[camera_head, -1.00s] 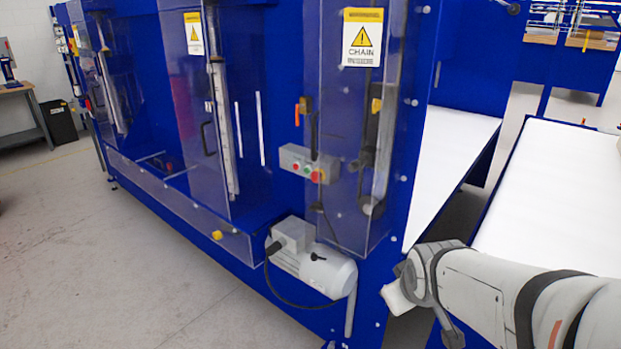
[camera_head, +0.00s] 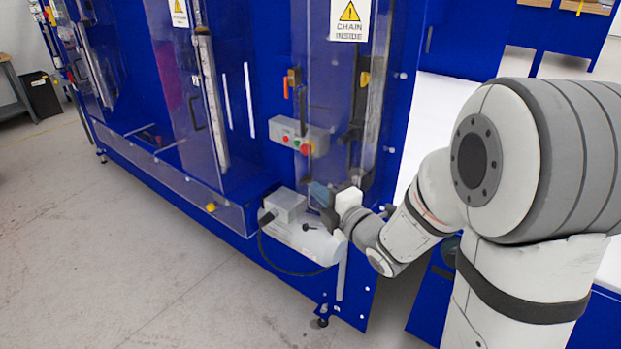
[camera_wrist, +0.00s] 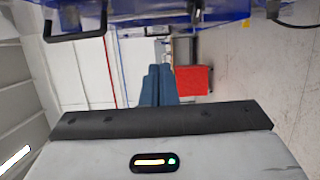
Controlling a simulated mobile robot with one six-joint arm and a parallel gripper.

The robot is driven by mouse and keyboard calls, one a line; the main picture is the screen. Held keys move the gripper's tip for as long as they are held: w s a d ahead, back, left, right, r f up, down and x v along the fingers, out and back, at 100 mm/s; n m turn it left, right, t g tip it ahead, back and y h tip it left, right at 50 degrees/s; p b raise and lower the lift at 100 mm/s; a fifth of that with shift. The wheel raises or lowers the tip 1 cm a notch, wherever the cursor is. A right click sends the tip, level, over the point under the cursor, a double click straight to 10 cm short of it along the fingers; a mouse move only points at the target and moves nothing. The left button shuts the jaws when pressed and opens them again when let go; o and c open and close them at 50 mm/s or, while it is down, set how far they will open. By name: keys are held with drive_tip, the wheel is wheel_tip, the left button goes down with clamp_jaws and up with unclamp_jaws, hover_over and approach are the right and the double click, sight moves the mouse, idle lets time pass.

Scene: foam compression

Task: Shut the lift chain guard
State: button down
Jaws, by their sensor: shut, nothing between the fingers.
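The lift chain guard (camera_head: 325,75) is a clear, tall cover with a yellow and white "CHAIN INSIDE" label, on the right end of the blue machine in the head view. A dark chain part shows through it. I cannot tell whether the guard is fully shut. My gripper (camera_head: 318,193) is by the guard's lower end, just above the grey motor; I cannot tell whether it touches the guard. In the wrist view my gripper's blue-grey fingers (camera_wrist: 157,86) are together and empty. A black handle (camera_wrist: 75,36) shows at that view's upper left.
The grey motor (camera_head: 305,235) with a black cable is just below. White conveyor surfaces lie behind my arm. The floor (camera_head: 130,260) at front left is clear.

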drive_tip(key=p+x, duration=0.1)
drive_tip(key=x, duration=0.2)
drive_tip(key=d+p+x, duration=0.1)
drive_tip(key=p+x, duration=0.1)
drive_tip(key=x, duration=0.2)
drive_tip(key=w+p+x, duration=0.1)
drive_tip(key=x, duration=0.3)
drive_tip(key=shift+d+r, duration=0.1)
drive_tip(key=shift+d, duration=0.25)
drive_tip(key=shift+w+d+p, duration=0.1)
drive_tip(key=shift+w+p, duration=0.2)
drive_tip(key=shift+w, duration=0.25)
